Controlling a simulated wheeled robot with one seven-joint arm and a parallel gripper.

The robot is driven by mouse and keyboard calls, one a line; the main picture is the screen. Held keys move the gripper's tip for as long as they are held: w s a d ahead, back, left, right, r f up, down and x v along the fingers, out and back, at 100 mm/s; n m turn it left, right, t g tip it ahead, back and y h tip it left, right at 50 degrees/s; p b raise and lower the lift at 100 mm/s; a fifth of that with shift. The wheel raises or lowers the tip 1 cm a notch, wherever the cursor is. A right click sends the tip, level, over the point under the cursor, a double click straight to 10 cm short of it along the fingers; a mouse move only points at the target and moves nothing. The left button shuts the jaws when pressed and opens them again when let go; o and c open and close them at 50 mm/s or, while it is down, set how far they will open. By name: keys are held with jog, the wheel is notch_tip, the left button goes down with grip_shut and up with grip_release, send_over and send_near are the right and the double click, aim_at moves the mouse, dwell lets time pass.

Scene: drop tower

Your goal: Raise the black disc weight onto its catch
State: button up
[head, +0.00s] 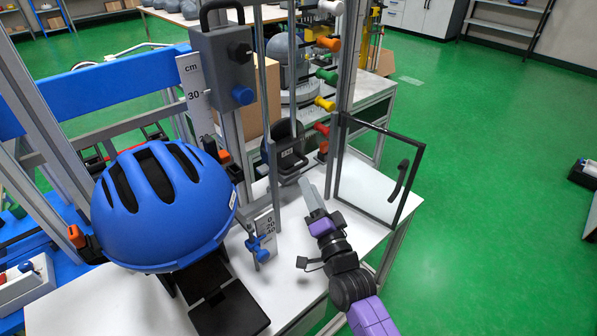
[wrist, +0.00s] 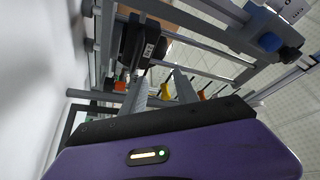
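The black disc weight (head: 287,152), with a small pale label, sits low between the upright rails of the drop tower in the head view. It also shows above my fingers in the wrist view (wrist: 138,42). My gripper (head: 308,187) is in front of and slightly below the weight. In the wrist view its two grey fingers (wrist: 160,85) stand apart with nothing visible between them. The gripper seems apart from the weight, though the exact gap is hard to judge. Several coloured knobs, including a green one (head: 326,76) and a red one (head: 321,129), line the right post.
A black-framed clear door (head: 378,172) stands open just right of my arm. A grey box with a blue knob (head: 222,75) is on the left post.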

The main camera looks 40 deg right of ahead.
aim_at(299, 169)
jog(key=shift+w+d+f+m+g, duration=0.15)
jog(key=shift+w+d+f+m, duration=0.25)
jog(key=shift+w+d+m, duration=1.1)
jog(key=shift+w+d+f+m+g, duration=0.1)
jog(key=shift+w+d+f+m, duration=0.6)
jog(key=shift+w, duration=1.5)
jog(key=shift+w+d+f+m+g, duration=0.15)
jog(key=shift+w+d+m, duration=0.55)
jog(key=shift+w+m, duration=1)
jog(key=shift+w, duration=0.15)
grip_shut()
